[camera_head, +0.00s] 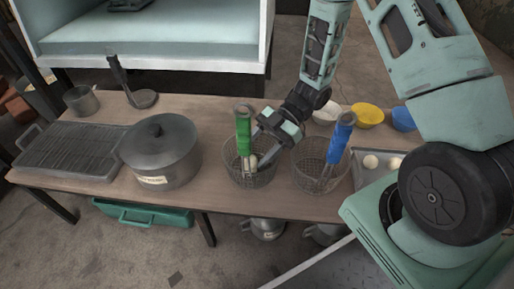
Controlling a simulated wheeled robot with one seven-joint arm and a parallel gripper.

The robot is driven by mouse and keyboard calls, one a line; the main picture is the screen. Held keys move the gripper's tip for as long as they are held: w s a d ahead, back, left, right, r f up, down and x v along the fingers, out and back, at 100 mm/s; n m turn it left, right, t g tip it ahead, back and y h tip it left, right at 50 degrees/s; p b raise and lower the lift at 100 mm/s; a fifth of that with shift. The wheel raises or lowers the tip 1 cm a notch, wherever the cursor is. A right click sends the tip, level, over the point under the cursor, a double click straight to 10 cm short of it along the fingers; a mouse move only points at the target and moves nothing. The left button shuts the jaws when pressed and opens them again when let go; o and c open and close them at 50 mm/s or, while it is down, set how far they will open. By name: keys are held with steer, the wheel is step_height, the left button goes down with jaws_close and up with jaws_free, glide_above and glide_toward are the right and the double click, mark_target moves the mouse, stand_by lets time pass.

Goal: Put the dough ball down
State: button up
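My gripper (258,160) reaches down over the wire basket with the green handle (243,133). Its fingers point down and left into the mouth of this basket (249,181). Pale dough (251,162) shows at or just below the fingertips, inside the basket. I cannot tell whether the fingers grip it or it lies free. More pale dough balls (370,161) lie on a metal tray (361,180) at the right, partly hidden by my arm.
A second wire basket (318,179) with a blue handle (342,130) stands just right. White (326,113), yellow (367,115) and blue (403,118) bowls stand behind. A lidded pot (160,155) and a grill rack (68,152) are left. Bare tabletop lies between pot and basket.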

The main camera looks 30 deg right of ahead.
steer(key=shift+r, duration=0.5)
steer(key=p+v, duration=0.6)
steer(key=v, duration=0.6)
steer(key=shift+w+r, duration=0.1)
